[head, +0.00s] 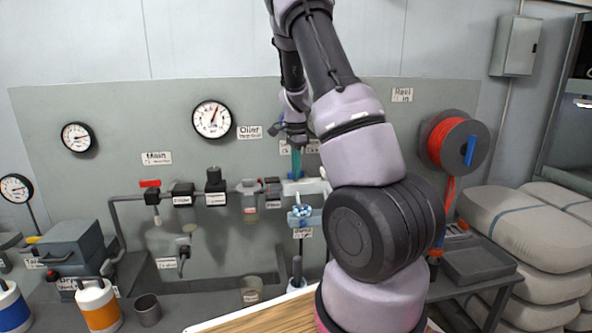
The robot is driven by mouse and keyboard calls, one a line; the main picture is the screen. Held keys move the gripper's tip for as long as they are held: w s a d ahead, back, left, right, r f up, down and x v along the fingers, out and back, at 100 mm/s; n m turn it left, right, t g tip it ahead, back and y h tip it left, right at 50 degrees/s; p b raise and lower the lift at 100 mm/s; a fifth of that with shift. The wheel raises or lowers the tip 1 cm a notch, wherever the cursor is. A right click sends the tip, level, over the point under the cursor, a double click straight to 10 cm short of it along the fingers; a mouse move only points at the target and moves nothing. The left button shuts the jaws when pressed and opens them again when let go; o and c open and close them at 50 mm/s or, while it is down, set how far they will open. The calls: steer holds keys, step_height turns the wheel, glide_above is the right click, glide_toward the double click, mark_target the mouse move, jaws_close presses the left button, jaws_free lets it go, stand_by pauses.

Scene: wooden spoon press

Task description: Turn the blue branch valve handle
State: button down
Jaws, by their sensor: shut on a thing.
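The blue branch valve handle (296,163) shows in the head view as a narrow teal-blue lever. It stands upright above the white fitting (303,186) on the pipe run, near the middle of the wall panel. My gripper (295,147) comes down from above and is shut on the handle's upper end. The fingertips are small and dark here, so the exact contact is hard to see. My arm hides the area right of the valve.
A light blue fitting (304,215) hangs below the valve. A red main handle (150,183) and several pipe units lie left. Gauges (212,119) are above. A red hose reel (450,145) and stacked sacks (530,230) are right.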

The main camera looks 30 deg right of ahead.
steer(key=shift+m, duration=1.3)
steer(key=c, duration=0.9)
jaws_free()
steer(key=shift+o, duration=0.2)
step_height(320, 180, up, 11)
steer(key=shift+f, duration=0.1)
